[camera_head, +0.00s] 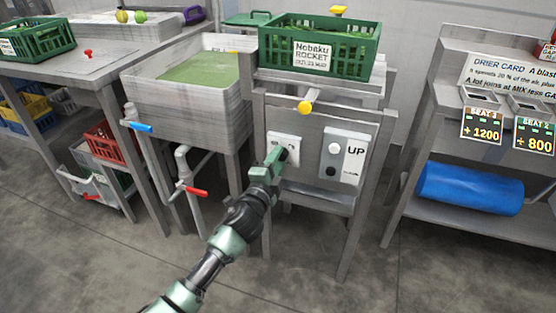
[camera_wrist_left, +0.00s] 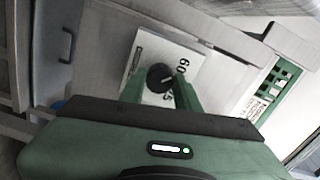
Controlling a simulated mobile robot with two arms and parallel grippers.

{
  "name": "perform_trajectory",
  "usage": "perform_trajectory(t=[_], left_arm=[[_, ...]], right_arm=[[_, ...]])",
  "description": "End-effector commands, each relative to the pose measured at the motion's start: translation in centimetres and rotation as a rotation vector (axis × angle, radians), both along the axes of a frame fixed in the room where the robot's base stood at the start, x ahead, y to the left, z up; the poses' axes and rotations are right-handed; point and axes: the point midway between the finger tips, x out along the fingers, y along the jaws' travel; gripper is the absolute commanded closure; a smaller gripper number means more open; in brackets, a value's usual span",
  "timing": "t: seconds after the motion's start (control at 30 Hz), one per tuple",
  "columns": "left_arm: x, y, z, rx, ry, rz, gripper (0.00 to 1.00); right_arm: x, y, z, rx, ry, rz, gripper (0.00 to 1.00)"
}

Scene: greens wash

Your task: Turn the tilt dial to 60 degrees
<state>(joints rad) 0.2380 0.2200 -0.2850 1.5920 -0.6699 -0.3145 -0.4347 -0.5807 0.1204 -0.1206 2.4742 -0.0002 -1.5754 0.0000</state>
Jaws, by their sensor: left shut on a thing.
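The tilt dial is a round black knob (camera_wrist_left: 159,76) on a white plate (camera_wrist_left: 140,58) with printed numbers; it shows in the left wrist view. A "60" is readable right of the knob and a partly hidden number ending in 5 lies below it. A pale mark shows on the knob, but its exact reading is unclear. My left gripper (camera_wrist_left: 160,90) is shut on the knob, one green finger on each side. In the head view my left gripper (camera_head: 276,161) reaches the dial plate (camera_head: 278,137) on the steel stand and hides part of it. My right gripper is not in view.
Right of the dial is an UP button panel (camera_head: 345,157). Above are a yellow-ended lever (camera_head: 306,106) and a green rocket crate (camera_head: 319,48). A sink (camera_head: 190,85) with blue and red valve handles stands left. A shelf with a blue roll (camera_head: 470,188) stands right.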

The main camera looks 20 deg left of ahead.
Motion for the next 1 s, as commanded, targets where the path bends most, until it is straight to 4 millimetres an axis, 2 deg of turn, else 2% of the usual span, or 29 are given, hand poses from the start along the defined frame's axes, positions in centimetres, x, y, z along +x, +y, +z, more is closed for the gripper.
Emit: perform_trajectory(t=[0.17,0.2,0.23,0.27,0.63,1.0], left_arm=[[0.0,0.0,-0.2,-0.003,0.003,0.000,1.00],[0.0,0.0,-0.2,-0.003,0.003,0.000,0.57],[0.0,0.0,-0.2,-0.003,0.003,0.000,0.48],[0.0,0.0,-0.2,-0.002,0.003,0.000,0.46],[-0.5,0.0,-0.1,0.000,0.002,0.000,0.46],[-6.4,0.2,-0.1,-0.001,0.004,0.000,0.46]], right_arm=[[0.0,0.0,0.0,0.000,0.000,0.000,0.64],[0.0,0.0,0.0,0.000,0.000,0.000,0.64],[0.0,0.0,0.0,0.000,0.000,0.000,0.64],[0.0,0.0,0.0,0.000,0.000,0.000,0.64],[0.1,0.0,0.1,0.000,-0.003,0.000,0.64],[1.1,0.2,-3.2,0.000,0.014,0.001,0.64]])
